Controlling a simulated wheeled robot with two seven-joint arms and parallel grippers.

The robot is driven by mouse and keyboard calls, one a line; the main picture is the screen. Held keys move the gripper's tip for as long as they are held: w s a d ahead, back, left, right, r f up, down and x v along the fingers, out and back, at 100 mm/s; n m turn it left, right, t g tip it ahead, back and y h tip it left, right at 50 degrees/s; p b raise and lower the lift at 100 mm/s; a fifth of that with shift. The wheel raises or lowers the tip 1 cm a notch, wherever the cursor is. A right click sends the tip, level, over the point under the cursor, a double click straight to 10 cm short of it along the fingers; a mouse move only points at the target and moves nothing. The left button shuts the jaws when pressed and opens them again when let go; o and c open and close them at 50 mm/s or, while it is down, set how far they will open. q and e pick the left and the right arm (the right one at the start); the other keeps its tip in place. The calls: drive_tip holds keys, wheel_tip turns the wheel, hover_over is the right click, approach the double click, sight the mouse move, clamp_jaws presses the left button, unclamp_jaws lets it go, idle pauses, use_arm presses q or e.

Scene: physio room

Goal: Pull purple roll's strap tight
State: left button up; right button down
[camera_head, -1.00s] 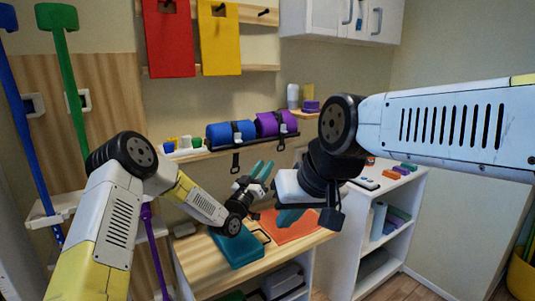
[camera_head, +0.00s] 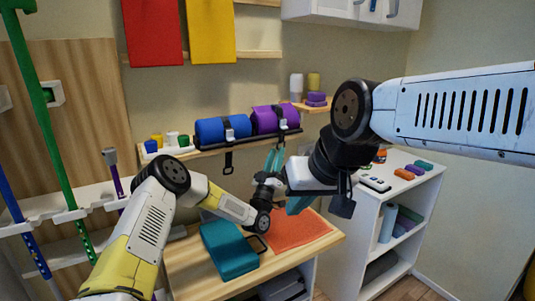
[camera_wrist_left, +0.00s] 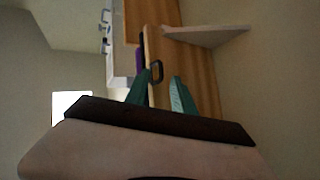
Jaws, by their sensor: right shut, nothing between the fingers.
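The purple roll (camera_head: 270,120) lies on the wall shelf, to the right of the blue roll (camera_head: 218,130), with a dark strap around it. The strap's hanging end (camera_head: 281,141) drops below the shelf edge. In the left wrist view its black loop (camera_wrist_left: 156,71) shows in the gap between the fingertips, and a strip of the purple roll (camera_wrist_left: 139,55) is behind. My left gripper (camera_head: 274,158) is open just below the purple roll, fingers pointing up; its teal fingers also show in the left wrist view (camera_wrist_left: 160,88). I cannot tell whether they touch the loop. My right gripper (camera_head: 298,204) is shut and empty, lower right.
A teal block (camera_head: 230,252) and an orange mat (camera_head: 300,232) lie on the wooden bench below. The blue roll's strap end (camera_head: 228,163) hangs to the left. A white shelf unit (camera_head: 385,215) stands at the right. Green and blue poles stand at the left.

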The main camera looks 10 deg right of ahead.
use_arm(q)
drive_tip(key=shift+w+d+r, duration=0.25)
drive_tip(key=shift+w+r, duration=0.15)
clamp_jaws()
drive_tip(key=shift+w+a, duration=0.1)
idle(1.2)
